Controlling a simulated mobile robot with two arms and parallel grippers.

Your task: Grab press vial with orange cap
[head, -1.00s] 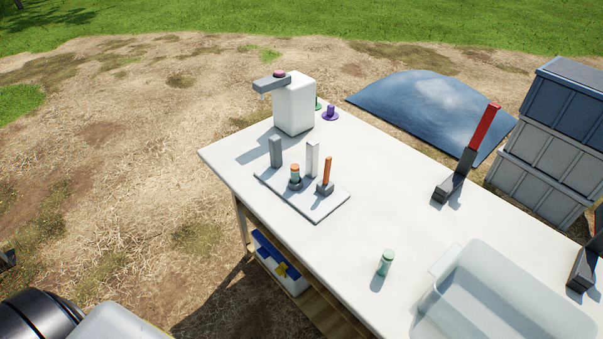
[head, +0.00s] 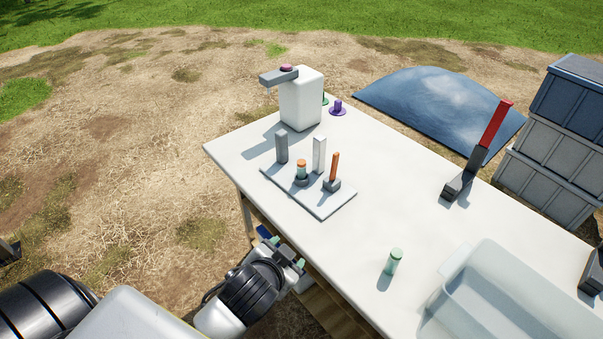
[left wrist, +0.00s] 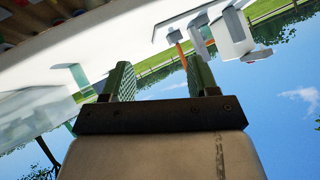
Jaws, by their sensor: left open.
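The vial with the orange cap (head: 301,172) stands upright in a dark round holder on the grey press plate (head: 322,208). An orange lever (head: 334,167) stands to its right, and two upright blocks, grey (head: 281,147) and white (head: 319,155), are behind. My left gripper (head: 284,252) is open and empty at the table's near edge, in front of the press and apart from the vial. The left wrist view shows its two spread fingers (left wrist: 159,65) with nothing between them. The orange lever shows there too (left wrist: 177,36); I cannot make out the vial. My right gripper is not in view.
A green-capped vial (head: 394,261) stands right of the press, beside a clear bin (head: 455,270). A white dispenser (head: 301,102) and purple piece (head: 338,108) are at the back. A red-handled tool (head: 493,128) stands at the right. The table between press and green-capped vial is clear.

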